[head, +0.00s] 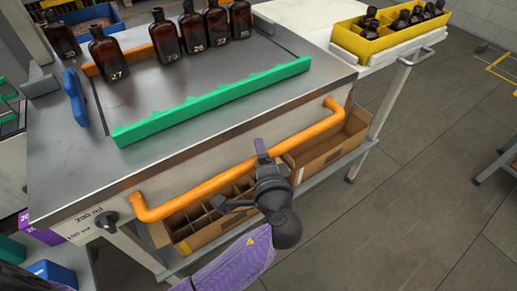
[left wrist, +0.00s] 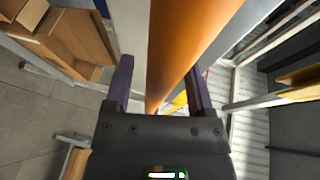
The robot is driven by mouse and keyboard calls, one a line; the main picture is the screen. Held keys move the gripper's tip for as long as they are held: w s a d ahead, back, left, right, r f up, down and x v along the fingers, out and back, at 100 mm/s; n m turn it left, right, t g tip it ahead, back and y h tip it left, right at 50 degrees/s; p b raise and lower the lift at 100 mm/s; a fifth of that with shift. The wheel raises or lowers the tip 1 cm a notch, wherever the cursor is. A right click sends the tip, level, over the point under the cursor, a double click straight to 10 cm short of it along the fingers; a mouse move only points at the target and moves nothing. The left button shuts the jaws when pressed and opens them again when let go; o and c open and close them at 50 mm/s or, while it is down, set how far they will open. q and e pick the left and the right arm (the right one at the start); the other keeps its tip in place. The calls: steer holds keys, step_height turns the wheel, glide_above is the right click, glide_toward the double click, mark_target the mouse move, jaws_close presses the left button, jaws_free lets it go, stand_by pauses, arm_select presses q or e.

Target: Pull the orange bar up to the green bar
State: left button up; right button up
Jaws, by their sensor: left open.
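The orange bar (head: 235,168) is a long handle along the front of the metal table, bent in at both ends. In the left wrist view the orange bar (left wrist: 180,50) runs between the two purple fingers (left wrist: 158,85). I cannot tell whether they touch it. My right gripper is not in view.
Several amber bottles (head: 165,36) stand on the tabletop behind the green bar. Divided cardboard boxes (head: 328,150) sit on a shelf below the handle. A yellow bin (head: 385,40) of bottles stands at the back right. The floor to the right is mostly clear.

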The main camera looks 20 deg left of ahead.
arm_select(q)
steer(key=shift+s, duration=0.1)
jaws_close()
stand_by(1.2)
